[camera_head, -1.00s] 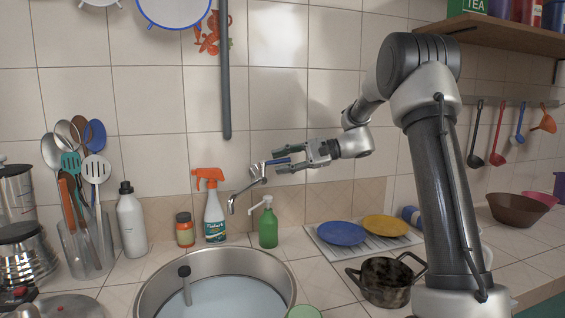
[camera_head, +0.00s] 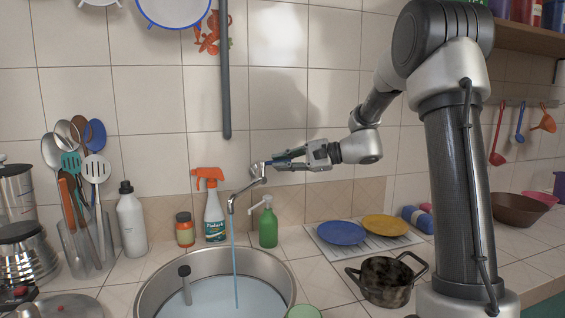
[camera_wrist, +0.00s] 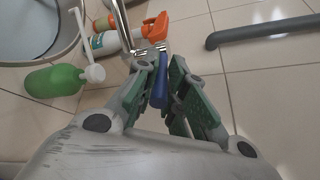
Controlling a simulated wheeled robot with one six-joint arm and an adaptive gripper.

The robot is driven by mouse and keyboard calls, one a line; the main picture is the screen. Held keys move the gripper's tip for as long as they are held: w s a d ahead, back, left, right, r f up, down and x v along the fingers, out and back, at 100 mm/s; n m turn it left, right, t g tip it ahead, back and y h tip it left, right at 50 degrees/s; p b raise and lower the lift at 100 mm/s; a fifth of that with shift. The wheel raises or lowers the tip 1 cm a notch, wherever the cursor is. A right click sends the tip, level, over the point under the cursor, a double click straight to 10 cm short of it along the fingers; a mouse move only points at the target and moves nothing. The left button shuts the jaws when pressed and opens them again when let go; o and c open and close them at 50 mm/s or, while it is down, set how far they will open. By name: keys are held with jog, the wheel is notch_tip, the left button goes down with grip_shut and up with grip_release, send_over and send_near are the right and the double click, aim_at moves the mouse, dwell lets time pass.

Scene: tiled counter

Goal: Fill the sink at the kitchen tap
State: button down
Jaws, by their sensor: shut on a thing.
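The tap (camera_head: 247,192) is a chrome wall tap with its spout above the round metal sink (camera_head: 146,287). A thin stream of water (camera_head: 235,255) falls from the spout into the sink. Pale blue water (camera_head: 212,296) lies in the sink, with a grey-topped upright stick in it. My gripper (camera_head: 285,162) reaches in from the right at the tap's lever. In the wrist view the lever's blue handle (camera_wrist: 158,90) sits between the green-padded fingers of my gripper (camera_wrist: 170,80), which is shut on it.
A green soap bottle (camera_head: 268,227), an orange-topped spray bottle (camera_head: 214,215) and an orange jar (camera_head: 185,232) stand behind the sink. Blue and yellow plates (camera_head: 385,226) lie to the right, behind a dark pot (camera_head: 386,282). Utensils (camera_head: 78,225) stand at left.

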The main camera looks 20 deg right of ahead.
jog(key=shift+s+a+m+t+h, duration=0.1)
jog(key=shift+s+m+t+h, duration=0.25)
jog(key=shift+m+t, duration=0.3)
jog(key=c, duration=1.5)
grip_release()
jog(key=v, duration=1.2)
